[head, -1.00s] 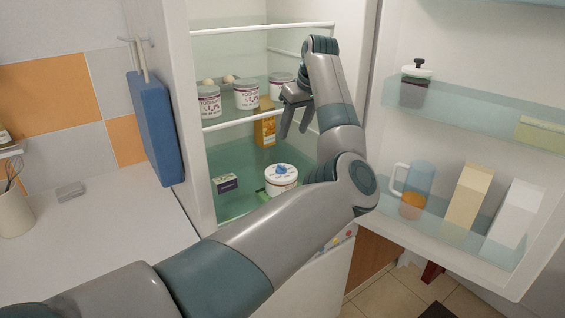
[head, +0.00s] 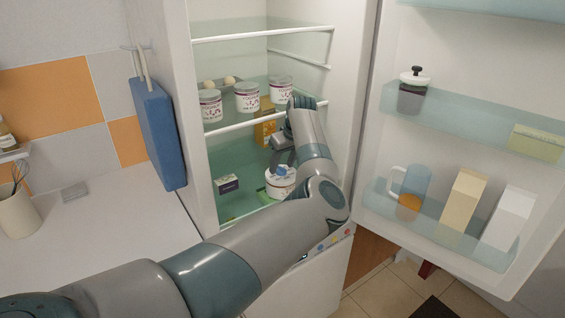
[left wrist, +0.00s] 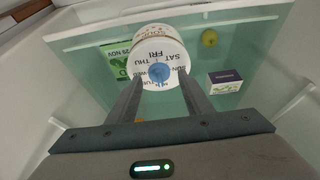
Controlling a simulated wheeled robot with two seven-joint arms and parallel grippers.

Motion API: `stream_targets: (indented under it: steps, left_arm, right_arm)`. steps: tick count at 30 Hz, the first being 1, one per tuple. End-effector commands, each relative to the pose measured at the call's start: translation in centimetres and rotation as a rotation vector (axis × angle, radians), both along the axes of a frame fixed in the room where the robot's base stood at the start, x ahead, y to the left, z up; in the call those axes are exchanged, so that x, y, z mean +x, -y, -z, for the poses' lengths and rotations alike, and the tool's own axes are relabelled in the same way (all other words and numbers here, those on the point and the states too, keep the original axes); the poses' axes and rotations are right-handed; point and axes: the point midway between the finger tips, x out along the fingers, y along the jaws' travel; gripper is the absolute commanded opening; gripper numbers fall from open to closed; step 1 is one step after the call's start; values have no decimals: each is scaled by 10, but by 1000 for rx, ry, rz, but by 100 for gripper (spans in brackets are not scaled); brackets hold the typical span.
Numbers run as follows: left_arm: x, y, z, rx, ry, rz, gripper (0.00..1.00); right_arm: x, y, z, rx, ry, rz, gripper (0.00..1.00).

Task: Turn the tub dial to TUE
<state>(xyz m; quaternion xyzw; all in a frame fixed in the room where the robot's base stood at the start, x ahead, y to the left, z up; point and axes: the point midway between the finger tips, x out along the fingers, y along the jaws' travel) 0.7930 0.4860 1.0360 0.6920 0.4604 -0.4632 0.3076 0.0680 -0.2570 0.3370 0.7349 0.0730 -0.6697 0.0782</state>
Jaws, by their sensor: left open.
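The white tub (head: 279,190) stands on the low glass shelf inside the open fridge. In the left wrist view its round top (left wrist: 150,50) carries day names around a blue dial (left wrist: 159,73); SAT, FRI, THU, WED and TUE can be read, others are partly covered. I cannot tell which day the dial marks. My left gripper (head: 283,158) is above the tub, pointing down. In the left wrist view its two fingers (left wrist: 160,80) are apart, one on each side of the dial; I cannot tell whether they touch it. My right gripper is not in view.
A small dark box (head: 228,184) stands left of the tub. Three yoghurt jars (head: 247,97) stand on the shelf above, with an orange carton (head: 265,134) below them. A green fruit (left wrist: 209,38) lies nearby. The open door (head: 375,225) is on the right.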

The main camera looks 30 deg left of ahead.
Motion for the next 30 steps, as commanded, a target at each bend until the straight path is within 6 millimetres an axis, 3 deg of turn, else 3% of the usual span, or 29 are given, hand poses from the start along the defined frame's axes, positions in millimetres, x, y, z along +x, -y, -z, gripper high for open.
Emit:
stream_targets:
  steps: [12, 13, 18, 30]
  left_arm:
    - [1, -2, 6, 0, 1, 0, 46]
    - [1, -2, 6, 0, 1, 0, 44]
    - [1, -2, 6, 0, 1, 0, 6]
    - [0, -2, 4, 1, 0, 43, 6]
  right_arm:
    - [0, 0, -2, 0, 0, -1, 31]
    - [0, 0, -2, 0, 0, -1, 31]
    - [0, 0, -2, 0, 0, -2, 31]
    - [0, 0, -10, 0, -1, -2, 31]
